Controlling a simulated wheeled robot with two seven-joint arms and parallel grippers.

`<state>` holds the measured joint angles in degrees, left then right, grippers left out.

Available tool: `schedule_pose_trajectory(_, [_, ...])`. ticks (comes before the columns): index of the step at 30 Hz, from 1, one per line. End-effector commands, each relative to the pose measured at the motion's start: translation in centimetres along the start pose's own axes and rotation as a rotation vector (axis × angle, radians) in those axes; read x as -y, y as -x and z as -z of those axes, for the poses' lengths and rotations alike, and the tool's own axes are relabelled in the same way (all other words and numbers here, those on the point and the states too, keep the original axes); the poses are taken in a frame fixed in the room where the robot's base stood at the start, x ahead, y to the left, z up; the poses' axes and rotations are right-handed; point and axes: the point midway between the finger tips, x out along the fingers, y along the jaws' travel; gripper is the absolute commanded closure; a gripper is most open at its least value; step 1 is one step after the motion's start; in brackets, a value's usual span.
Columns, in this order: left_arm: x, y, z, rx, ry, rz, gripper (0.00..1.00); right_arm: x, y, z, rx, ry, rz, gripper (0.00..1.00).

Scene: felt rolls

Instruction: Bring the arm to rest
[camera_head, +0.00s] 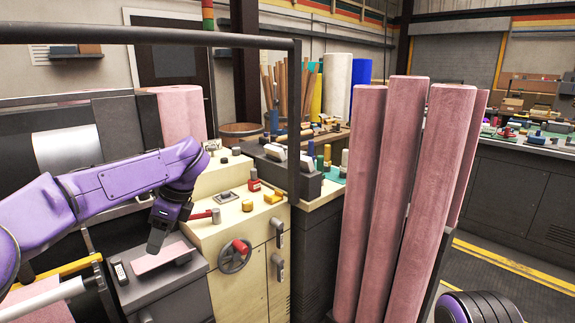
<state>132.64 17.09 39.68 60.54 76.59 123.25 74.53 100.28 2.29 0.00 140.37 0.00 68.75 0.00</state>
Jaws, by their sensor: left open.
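My left arm, purple, comes in from the left. My left gripper (157,243) points down over a dark grey machine block and is open. Below and just beside its fingers lies a flat pink piece (165,256) on top of the block. Nothing shows held between the fingers, though the gap is hard to see from here. A dark rounded part of my own body shows at the bottom right. My right gripper is not in view.
Tall pink felt rolls (412,190) stand upright right of centre. A cream machine cabinet (215,250) with a red-handled handwheel (235,256) stands right of the gripper. A dark metal frame bar (150,35) crosses above. A cluttered workbench (535,180) stands at the right.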

Motion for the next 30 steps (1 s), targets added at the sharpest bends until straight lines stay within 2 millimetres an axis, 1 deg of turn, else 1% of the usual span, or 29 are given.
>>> schedule_pose_trajectory(5, [1.5,-1.7,-0.9,0.187,-0.308,0.090,0.47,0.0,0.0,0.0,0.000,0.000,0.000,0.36])
schedule_pose_trajectory(8, [2.6,-3.5,-1.1,0.379,-0.588,0.120,0.47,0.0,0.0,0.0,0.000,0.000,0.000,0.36])
schedule_pose_trajectory(9, [3.0,-4.5,-0.9,0.471,-0.727,0.120,0.47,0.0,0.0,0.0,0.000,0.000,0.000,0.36])
schedule_pose_trajectory(11, [3.5,-6.3,-0.2,0.611,-0.950,0.103,0.47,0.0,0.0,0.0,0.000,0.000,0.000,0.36])
schedule_pose_trajectory(12, [3.7,-7.7,0.5,0.706,-1.111,0.081,0.47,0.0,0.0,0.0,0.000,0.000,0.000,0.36])
schedule_pose_trajectory(14, [3.8,-10.2,2.0,0.849,-1.377,0.037,0.47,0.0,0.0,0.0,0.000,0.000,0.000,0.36])
schedule_pose_trajectory(15, [3.5,-12.2,3.4,0.941,-1.566,-0.002,0.47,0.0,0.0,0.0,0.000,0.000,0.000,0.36])
schedule_pose_trajectory(17, [2.6,-15.3,5.6,1.067,-1.855,-0.065,0.47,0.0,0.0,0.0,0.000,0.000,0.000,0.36])
schedule_pose_trajectory(18, [1.4,-17.8,7.3,1.141,-2.055,-0.109,0.47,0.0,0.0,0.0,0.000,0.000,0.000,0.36])
schedule_pose_trajectory(19, [0.3,-19.6,8.6,1.191,-2.206,-0.141,0.47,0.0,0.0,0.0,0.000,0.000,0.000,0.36])
schedule_pose_trajectory(20, [-1.0,-21.6,9.8,1.236,-2.359,-0.171,0.47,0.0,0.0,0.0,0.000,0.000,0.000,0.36])
schedule_pose_trajectory(21, [-3.1,-24.1,11.4,1.285,-2.557,-0.204,0.47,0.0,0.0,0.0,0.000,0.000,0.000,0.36])
schedule_pose_trajectory(23, [-6.8,-27.7,13.4,1.334,-2.831,-0.236,0.47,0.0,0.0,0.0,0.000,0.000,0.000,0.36])
schedule_pose_trajectory(24, [-9.5,-29.9,14.4,-1.219,2.712,0.222,0.47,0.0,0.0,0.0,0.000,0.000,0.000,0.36])
schedule_pose_trajectory(26, [-14.0,-32.9,15.6,-1.060,2.540,0.187,0.47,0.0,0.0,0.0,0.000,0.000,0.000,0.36])
schedule_pose_trajectory(27, [-17.2,-34.7,16.0,-0.961,2.440,0.157,0.47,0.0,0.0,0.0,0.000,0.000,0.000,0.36])
schedule_pose_trajectory(29, [-22.1,-36.9,16.2,-0.826,2.309,0.109,0.47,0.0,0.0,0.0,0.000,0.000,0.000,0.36])
schedule_pose_trajectory(30, [-25.2,-38.1,16.1,-0.747,2.243,0.076,0.47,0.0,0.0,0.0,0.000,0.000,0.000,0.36])
